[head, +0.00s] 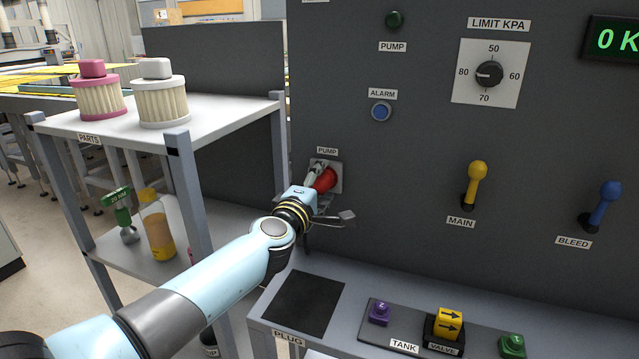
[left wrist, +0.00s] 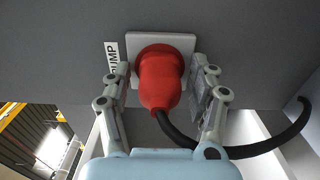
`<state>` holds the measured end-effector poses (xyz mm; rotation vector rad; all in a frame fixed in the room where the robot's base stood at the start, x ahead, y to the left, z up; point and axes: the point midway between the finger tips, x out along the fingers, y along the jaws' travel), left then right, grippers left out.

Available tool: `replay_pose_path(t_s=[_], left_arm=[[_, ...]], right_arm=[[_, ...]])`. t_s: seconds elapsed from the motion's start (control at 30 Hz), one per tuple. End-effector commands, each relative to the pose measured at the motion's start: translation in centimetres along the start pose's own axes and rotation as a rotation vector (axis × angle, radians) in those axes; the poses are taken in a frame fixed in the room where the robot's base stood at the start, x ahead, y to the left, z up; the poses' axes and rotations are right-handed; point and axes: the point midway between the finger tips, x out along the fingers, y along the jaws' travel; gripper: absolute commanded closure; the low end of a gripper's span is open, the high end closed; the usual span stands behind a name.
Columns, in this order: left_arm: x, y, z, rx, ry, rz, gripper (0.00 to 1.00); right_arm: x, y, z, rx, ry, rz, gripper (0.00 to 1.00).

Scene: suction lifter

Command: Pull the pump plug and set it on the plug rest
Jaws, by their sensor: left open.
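The red pump plug (head: 326,180) sits in its pale socket plate on the dark panel, under the PUMP label. In the left wrist view the plug (left wrist: 160,80) stands between the two fingers of my left gripper (left wrist: 163,85), with a gap on each side. My left gripper (head: 317,172) is open around the plug. The plug's black cable (left wrist: 245,150) hangs from its lower end and curves to the right. The plug rest, a black pad (head: 303,302) above the PLUG label, lies bare on the ledge below. My right gripper is not in view.
A parts shelf (head: 205,122) with a pink-capped and a white-capped filter stands left of the panel. The yellow MAIN lever (head: 476,184) and blue BLEED lever (head: 604,206) stick out at right. A purple knob (head: 379,313) and yellow valve block (head: 449,323) stand beside the pad.

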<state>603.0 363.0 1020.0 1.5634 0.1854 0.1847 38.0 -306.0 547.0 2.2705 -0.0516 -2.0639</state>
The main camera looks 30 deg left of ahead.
Motion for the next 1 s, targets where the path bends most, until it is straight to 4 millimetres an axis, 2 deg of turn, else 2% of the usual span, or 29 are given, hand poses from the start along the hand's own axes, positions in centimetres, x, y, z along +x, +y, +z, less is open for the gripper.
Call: replay_pose_path(t_s=[0.73, 0.77, 1.0], left_arm=[[0.01, 0.04, 0.02, 0.000, 0.000, 0.001, 0.40], [0.01, 0.03, 0.02, 0.000, 0.000, 0.000, 0.42], [0.01, 0.03, 0.02, -0.001, 0.000, 0.000, 0.73]], right_arm=[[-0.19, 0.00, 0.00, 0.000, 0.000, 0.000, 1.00], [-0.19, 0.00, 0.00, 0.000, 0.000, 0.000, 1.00], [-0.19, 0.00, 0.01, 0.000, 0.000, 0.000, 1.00]])
